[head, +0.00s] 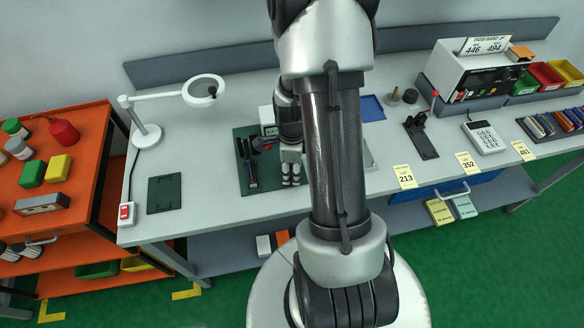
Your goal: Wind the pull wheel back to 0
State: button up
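No pull wheel can be made out clearly in the head view. A slim dark fixture (246,164) stands on a dark green mat (257,187) in the middle of the bench, and its details are too small to read. A small white unit (267,117) with a greenish display stands behind it, partly covered by my arm.
A magnifier lamp (203,90), a dark pad (164,193) and a red-buttoned switch box (126,213) are on the left. A black stand (420,136), a keypad (484,137) and a large tester (472,75) are on the right. An orange cart (92,150) adjoins the bench's left end.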

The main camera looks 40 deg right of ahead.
jog(key=n, duration=0.4)
jog(key=shift+n, duration=0.3)
jog(key=n, duration=0.3)
jog(key=shift+n, duration=0.3)
jog(key=n, duration=0.4)
jog(key=shift+n, duration=0.3)
jog(key=n, duration=0.3)
jog(key=shift+n, duration=0.3)
jog(key=n, duration=1.3)
